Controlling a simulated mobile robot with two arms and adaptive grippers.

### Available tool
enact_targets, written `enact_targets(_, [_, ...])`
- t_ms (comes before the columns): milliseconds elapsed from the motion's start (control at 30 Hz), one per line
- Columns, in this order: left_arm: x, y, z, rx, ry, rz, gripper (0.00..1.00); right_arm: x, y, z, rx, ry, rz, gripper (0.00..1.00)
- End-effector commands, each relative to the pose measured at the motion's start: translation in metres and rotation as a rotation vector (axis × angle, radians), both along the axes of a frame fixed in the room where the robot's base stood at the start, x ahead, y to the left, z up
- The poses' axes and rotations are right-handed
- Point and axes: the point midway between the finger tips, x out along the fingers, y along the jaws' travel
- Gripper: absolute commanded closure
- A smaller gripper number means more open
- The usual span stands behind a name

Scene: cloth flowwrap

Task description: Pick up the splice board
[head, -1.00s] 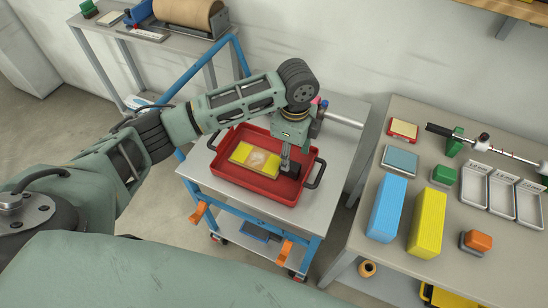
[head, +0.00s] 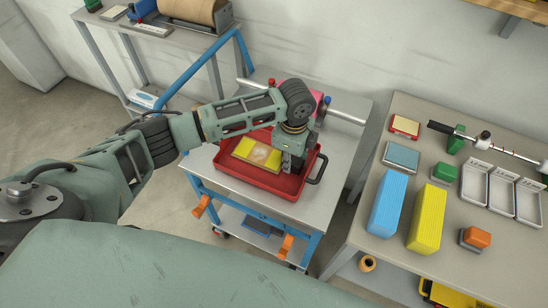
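A flat yellow board with a pale patch in its middle, which looks like the splice board (head: 256,153), lies in a red tray (head: 253,179) on the trolley. My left gripper (head: 288,165) points down into the tray at the board's right end. Its wrist and body hide its fingertips and that end of the board, so I cannot tell whether it touches or grips the board. My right gripper is not in view.
The tray's black right handle (head: 318,170) is close beside my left gripper. A bench (head: 365,238) at right holds a blue block (head: 388,203), a yellow block (head: 427,218) and pale trays (head: 490,187). A paper roll (head: 190,8) stands back left.

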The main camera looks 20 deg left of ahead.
Motion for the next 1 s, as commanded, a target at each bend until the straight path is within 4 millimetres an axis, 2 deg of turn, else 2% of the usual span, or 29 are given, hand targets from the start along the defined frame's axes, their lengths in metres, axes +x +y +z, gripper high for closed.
enact_targets(33, [0.000,0.000,0.000,0.000,0.000,0.000,0.80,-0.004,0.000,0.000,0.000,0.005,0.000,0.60])
enact_targets(267, [0.000,0.000,0.000,0.000,0.000,0.000,1.00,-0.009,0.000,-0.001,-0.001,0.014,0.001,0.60])
enact_targets(667, [0.001,0.000,0.006,-0.001,-0.002,0.001,1.00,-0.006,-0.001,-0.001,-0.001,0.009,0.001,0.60])
enact_targets(767, [0.001,0.000,0.016,-0.001,-0.004,0.000,1.00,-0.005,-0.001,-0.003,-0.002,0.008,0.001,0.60])
enact_targets(900, [0.002,0.000,0.041,-0.001,-0.005,0.000,1.00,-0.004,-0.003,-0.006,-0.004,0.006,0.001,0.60])
enact_targets(1000, [0.011,-0.020,0.052,-0.004,-0.005,-0.003,1.00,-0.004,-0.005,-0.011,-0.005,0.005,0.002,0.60])
